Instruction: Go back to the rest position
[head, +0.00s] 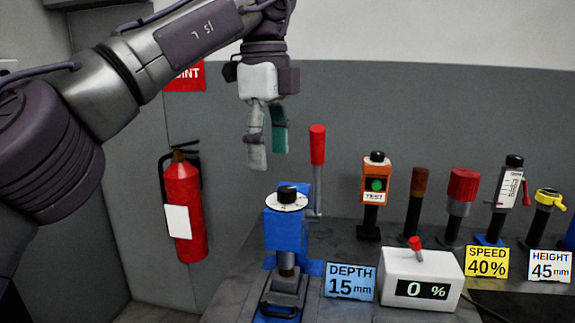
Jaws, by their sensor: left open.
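My left gripper (268,155) hangs from the left arm, pointing down, with its two fingers apart and nothing between them. It is in the air above and a little left of the blue tilting positioner (283,235), clear of it. The positioner has a black knob on a white dial on top and a vise-like base below. A lever with a red handle (317,145) stands upright just right of the gripper, apart from it. My right gripper is not in view.
A fire extinguisher (184,210) hangs at the left wall. To the right stand an orange tester (377,180), a red-topped post (462,188) and other tools. In front are a white box reading 0 % (420,280) and signs for depth (350,281), speed (487,262) and height (549,265).

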